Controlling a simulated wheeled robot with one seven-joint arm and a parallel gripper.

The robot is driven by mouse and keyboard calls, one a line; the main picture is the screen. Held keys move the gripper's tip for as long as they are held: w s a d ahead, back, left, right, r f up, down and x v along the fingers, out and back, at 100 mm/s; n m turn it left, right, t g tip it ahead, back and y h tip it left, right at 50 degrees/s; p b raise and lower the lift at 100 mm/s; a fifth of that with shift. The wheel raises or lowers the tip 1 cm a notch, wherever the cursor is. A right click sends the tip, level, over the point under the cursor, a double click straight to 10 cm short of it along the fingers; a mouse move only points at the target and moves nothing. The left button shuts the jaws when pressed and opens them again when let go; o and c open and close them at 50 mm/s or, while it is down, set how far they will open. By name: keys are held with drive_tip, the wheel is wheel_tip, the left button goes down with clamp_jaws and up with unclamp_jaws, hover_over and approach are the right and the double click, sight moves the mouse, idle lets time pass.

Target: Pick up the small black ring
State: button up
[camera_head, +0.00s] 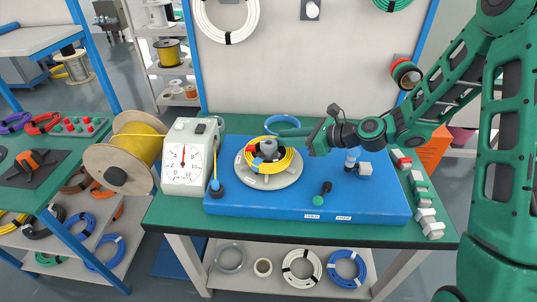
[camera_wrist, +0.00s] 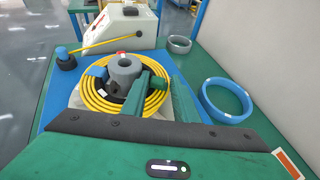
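My gripper (camera_wrist: 160,82) reaches over the right part of a yellow cable coil (camera_wrist: 98,104). Its two green fingers stand apart, with a strip of coil showing between them and nothing seen held. In the head view my gripper (camera_head: 285,138) points left, level with the coil's top. A grey hub (camera_wrist: 124,68) rises through the coil, with dark material around its foot. A small ring (camera_wrist: 180,44) lies on the green table at the back, apart from the gripper; it looks grey rather than black. I cannot tell surely which thing is the small black ring.
A dial box (camera_head: 188,158) and a cable spool (camera_head: 128,160) stand left of the coil. A blue ring (camera_wrist: 226,100) lies right of my fingers by the wall. Small blocks (camera_head: 420,195) line the right table edge. The blue mat's front (camera_head: 270,205) is mostly clear.

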drive_tip(key=shift+w+a+f, duration=0.2)
drive_tip(key=shift+a, duration=0.2)
clamp_jaws()
